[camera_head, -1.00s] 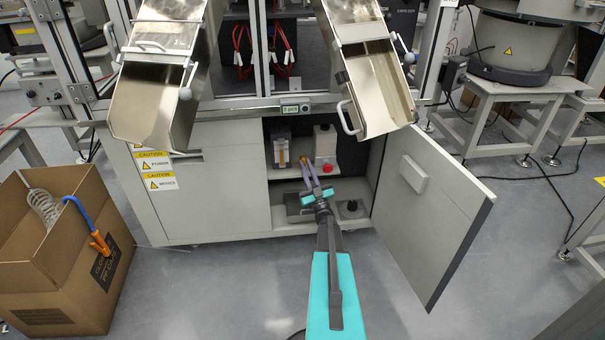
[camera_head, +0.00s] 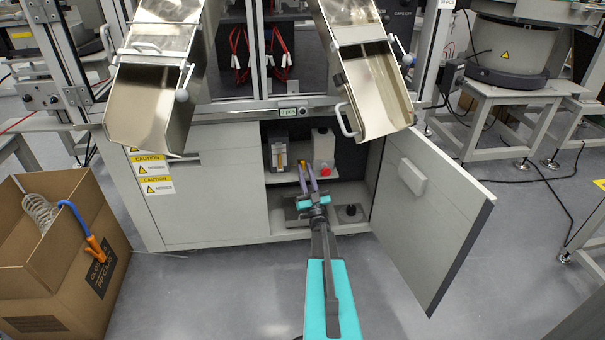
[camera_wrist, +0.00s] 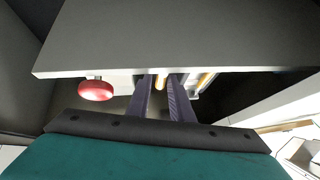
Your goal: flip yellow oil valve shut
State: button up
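The yellow oil valve (camera_head: 302,163) is a small part at the edge of the shelf inside the open cabinet. In the wrist view a yellow piece (camera_wrist: 160,82) shows between my fingertips, below the grey panel edge. My gripper (camera_head: 307,169) reaches into the cabinet with its two purple fingers apart, one on either side of the yellow piece. In the wrist view my gripper (camera_wrist: 162,80) has a visible gap between its fingers. I cannot tell whether either finger touches the valve. The valve's far side is hidden.
A red knob (camera_head: 325,169) sits right of the valve, and a gauge-like box (camera_head: 279,155) sits to its left. The cabinet door (camera_head: 430,220) stands open at the right. A cardboard box (camera_head: 60,270) stands on the floor at the left. Metal chutes (camera_head: 375,90) overhang the cabinet.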

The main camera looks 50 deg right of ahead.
jog(key=shift+s, duration=0.1)
jog(key=shift+s+a+f, duration=0.25)
jog(key=shift+s, duration=0.1)
jog(key=p+v, duration=0.2)
jog(key=v, duration=1)
jog(key=shift+s+f, duration=0.15)
jog(key=shift+f, duration=0.2)
jog(key=shift+a, duration=0.1)
